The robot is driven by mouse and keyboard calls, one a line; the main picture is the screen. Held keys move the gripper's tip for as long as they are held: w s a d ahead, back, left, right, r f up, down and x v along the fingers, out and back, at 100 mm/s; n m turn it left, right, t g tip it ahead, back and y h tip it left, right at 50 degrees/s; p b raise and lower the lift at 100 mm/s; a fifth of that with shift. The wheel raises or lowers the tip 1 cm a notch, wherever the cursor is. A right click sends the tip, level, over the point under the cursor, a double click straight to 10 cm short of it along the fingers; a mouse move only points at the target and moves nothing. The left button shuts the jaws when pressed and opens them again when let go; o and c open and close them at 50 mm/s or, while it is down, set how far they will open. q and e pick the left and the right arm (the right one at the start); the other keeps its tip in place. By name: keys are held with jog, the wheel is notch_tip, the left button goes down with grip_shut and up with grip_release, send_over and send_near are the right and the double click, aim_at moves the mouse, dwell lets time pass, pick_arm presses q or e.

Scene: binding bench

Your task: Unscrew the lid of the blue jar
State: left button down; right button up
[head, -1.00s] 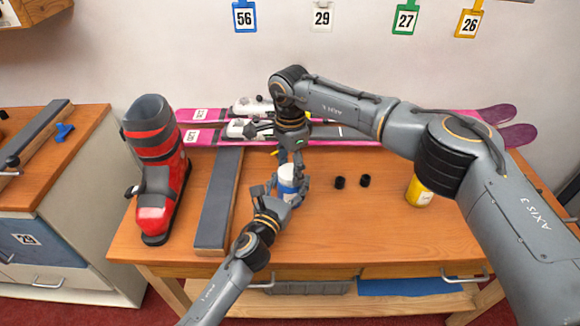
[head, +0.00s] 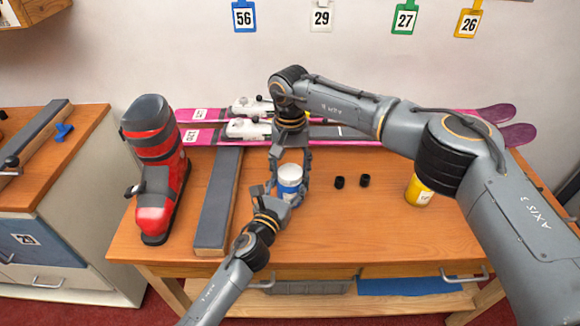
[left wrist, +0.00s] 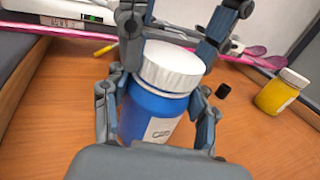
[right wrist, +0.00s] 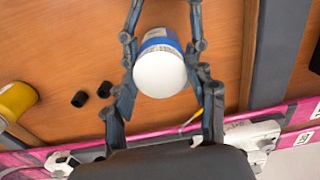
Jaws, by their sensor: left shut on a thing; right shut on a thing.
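The blue jar (head: 290,188) stands upright on the wooden bench with its white lid (head: 289,171) on top. My left gripper (head: 287,190) is shut around the jar's blue body; the left wrist view shows its fingers on both sides of the blue wall (left wrist: 150,112). My right gripper (head: 290,164) comes down from above and is shut on the white lid, one finger on each side. In the right wrist view the round lid (right wrist: 160,73) sits between its fingertips. The lid's lower edge meets the blue body, and I cannot tell how loose it is.
A red ski boot (head: 158,180) and a long grey-topped block (head: 218,205) stand to the left. Pink skis (head: 400,130) lie behind. Two small black caps (head: 352,181) and a yellow jar (head: 418,192) are to the right.

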aim_at(290, 171)
jog(key=shift+r, duration=0.15)
jog(key=shift+r, duration=1)
jog(key=shift+r, duration=2)
pick_arm(q)
jog(key=shift+c, duration=1.7)
grip_release()
